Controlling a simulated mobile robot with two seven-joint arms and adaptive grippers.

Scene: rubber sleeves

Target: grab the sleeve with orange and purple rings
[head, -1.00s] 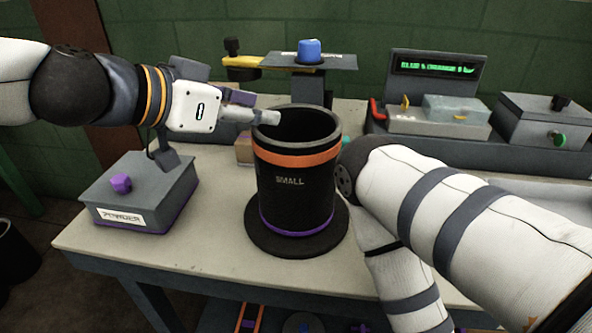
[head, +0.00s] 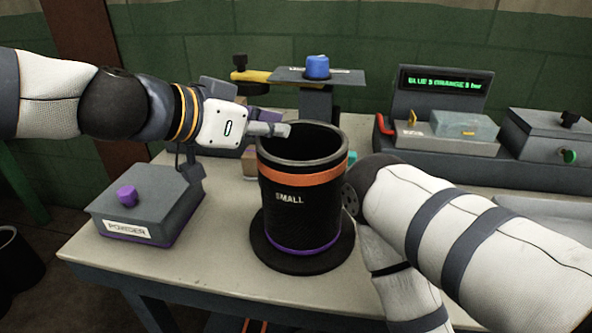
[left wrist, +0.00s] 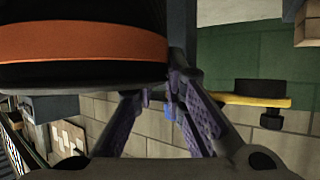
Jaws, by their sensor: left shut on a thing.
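The sleeve (head: 303,222) is a black cylinder labelled SMALL, with an orange ring near its top and a purple ring near its base. It stands upright on a round black base on the table. My left gripper (head: 272,130) comes in from the left and is shut on the sleeve's upper left rim. In the left wrist view the sleeve's orange ring (left wrist: 80,42) fills the upper left, beside my left gripper's fingers (left wrist: 168,88). The exact contact is partly hidden. My right arm lies right of the sleeve; its gripper is out of view.
A grey POWDER box (head: 148,208) with a purple knob stands left on the table (head: 205,250). Behind the sleeve is a stand with a blue knob (head: 317,67). A machine with a green-text display (head: 445,84) and a grey lidded box (head: 548,135) stand at back right.

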